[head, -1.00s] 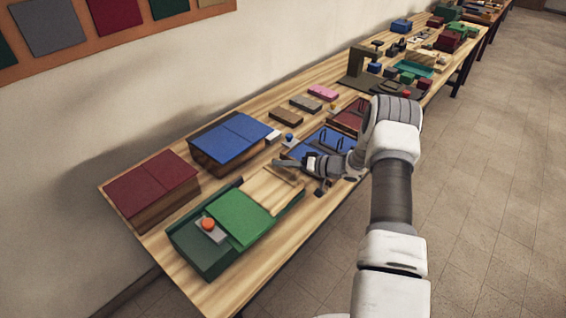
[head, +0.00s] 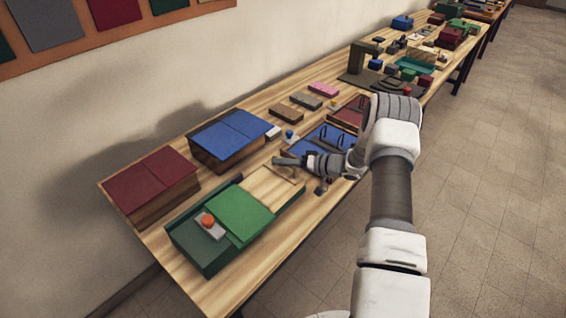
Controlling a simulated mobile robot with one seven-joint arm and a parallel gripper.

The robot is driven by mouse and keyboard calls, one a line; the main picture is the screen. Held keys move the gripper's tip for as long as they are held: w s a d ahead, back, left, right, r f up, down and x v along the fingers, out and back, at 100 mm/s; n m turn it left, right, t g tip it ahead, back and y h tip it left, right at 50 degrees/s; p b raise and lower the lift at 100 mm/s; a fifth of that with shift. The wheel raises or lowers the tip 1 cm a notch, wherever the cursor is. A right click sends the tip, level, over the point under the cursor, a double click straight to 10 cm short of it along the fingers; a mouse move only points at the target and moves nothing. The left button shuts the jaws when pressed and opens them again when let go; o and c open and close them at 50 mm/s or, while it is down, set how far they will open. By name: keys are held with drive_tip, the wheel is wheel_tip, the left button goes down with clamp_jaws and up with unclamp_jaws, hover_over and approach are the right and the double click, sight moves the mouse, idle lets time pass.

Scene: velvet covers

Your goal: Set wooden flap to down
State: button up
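A green box (head: 190,250) stands at the near left end of the wooden table. Its top has a green panel (head: 235,214) and, beside it on the right, a pale wooden flap (head: 262,188). The flap looks flat or nearly flat, but its exact tilt is hard to tell. My gripper (head: 276,161) is just beyond the flap's far right edge, pointing left. Its fingers look close together; I cannot tell whether they are fully shut or touch the flap. Nothing is seen held.
An orange button (head: 208,220) sits on a grey plate on the green box. A blue-topped box (head: 230,140) and a dark red-topped box (head: 150,185) stand behind. Blue panels with handles (head: 335,140) lie past my gripper. The wall runs behind the table (head: 262,95).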

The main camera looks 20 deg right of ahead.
drive_tip(key=b+v, duration=0.1)
drive_tip(key=v, duration=1.6)
drive_tip(key=shift+d, duration=0.15)
drive_tip(key=w+r+t+h, duration=0.2)
drive_tip(key=w+r+h, duration=0.25)
drive_tip(key=r, duration=0.55)
drive_tip(key=w+r+t+h, duration=0.2)
drive_tip(key=w+r+h, duration=0.3)
drive_tip(key=r, duration=0.5)
drive_tip(key=s+a+r+m+h, duration=0.1)
drive_tip(key=s+r+h, duration=0.35)
drive_tip(key=r, duration=0.25)
drive_tip(key=s+a+r+m+g+h, duration=0.1)
drive_tip(key=s+a+r+g, duration=0.15)
drive_tip(key=s, duration=0.45)
drive_tip(key=s+a+r+g, duration=0.1)
drive_tip(key=s+a, duration=0.3)
drive_tip(key=s, duration=0.3)
drive_tip(key=s+a+f+n+g+y, duration=0.1)
drive_tip(key=s+a+f+g, duration=0.1)
drive_tip(key=s+a, duration=0.3)
drive_tip(key=s+a+f+n+g+y, duration=0.1)
drive_tip(key=s+a, duration=0.5)
drive_tip(key=s, duration=0.8)
drive_tip(key=shift+s+f+g+y, duration=0.25)
drive_tip(key=shift+f+g+y, duration=0.4)
drive_tip(key=shift+f, duration=0.25)
